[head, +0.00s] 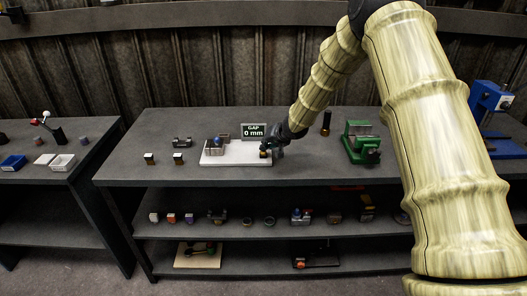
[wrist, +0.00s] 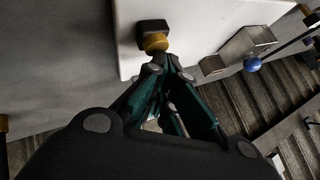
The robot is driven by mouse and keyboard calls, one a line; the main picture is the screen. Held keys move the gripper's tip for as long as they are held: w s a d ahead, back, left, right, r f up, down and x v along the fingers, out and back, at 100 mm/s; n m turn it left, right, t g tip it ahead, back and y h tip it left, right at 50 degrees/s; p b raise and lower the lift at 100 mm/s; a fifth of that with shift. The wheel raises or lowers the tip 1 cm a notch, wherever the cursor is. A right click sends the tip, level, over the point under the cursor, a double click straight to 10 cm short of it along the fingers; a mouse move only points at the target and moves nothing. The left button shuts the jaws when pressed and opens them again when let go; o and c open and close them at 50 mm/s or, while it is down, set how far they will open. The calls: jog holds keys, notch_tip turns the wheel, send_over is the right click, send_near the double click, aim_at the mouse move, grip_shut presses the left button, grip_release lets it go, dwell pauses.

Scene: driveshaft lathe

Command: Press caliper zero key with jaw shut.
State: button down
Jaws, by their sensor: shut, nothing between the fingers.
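The caliper rig stands on a white board (head: 240,153) on the bench. Its grey metal jaw part (head: 213,149) carries a blue knob (head: 217,141), which also shows in the wrist view (wrist: 252,64). A dark display (head: 253,131) behind it reads "GAP 0 mm". A round yellow key on a black block (wrist: 153,37) is at the board's right end in the head view. My gripper (wrist: 166,66) is shut and empty, its fingertips close beside the yellow key. I cannot tell whether they touch it. In the head view my gripper (head: 274,149) partly hides the key.
Two small blocks (head: 178,157) sit left of the board. The shelf below (head: 280,228) holds several small parts. A blue machine (head: 491,100) is at far right.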

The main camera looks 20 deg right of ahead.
jog(key=shift+r, duration=0.15)
jog(key=shift+r+p, duration=0.75)
jog(key=shift+p, duration=0.45)
notch_tip(320, 180, up, 5)
jog(key=p, duration=0.5)
dwell(0.7)
